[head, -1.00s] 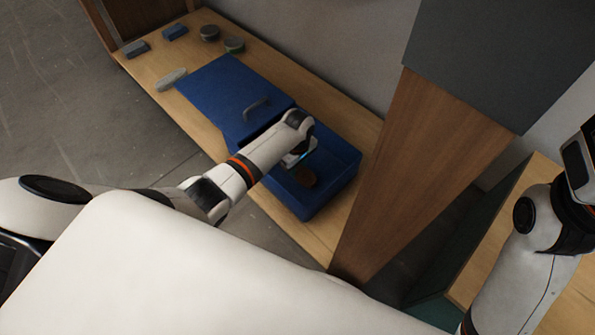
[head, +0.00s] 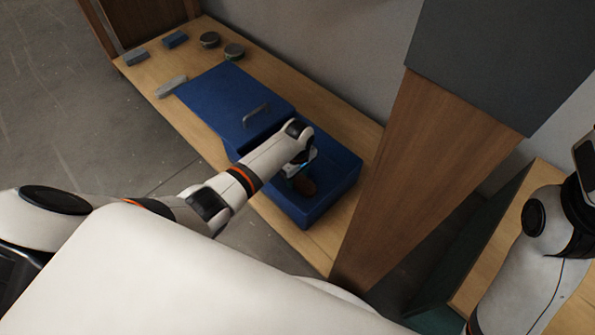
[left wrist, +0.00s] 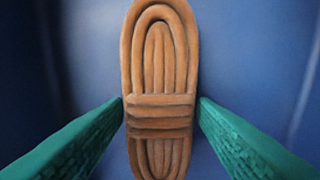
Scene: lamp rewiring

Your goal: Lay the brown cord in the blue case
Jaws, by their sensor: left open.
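The blue case (head: 338,189) stands on a wooden bench with its open section towards me. The brown cord (head: 306,187), a flat coiled bundle with a wrap across its middle, lies inside it; it fills the centre of the left wrist view (left wrist: 160,45). My left gripper (head: 297,175) reaches down into the case at the cord. Its green jaws are open, one on each side of the cord's wrapped middle (left wrist: 160,113); whether they touch it, I cannot tell. My right arm shows at the right edge, but its jaws are out of view.
The case's blue lid (head: 225,95) with a grey handle covers its far part. Two round tins (head: 210,40), blue and grey blocks (head: 175,40) and a pale bar (head: 171,87) lie at the bench's far end. A wooden post (head: 420,165) rises to the right.

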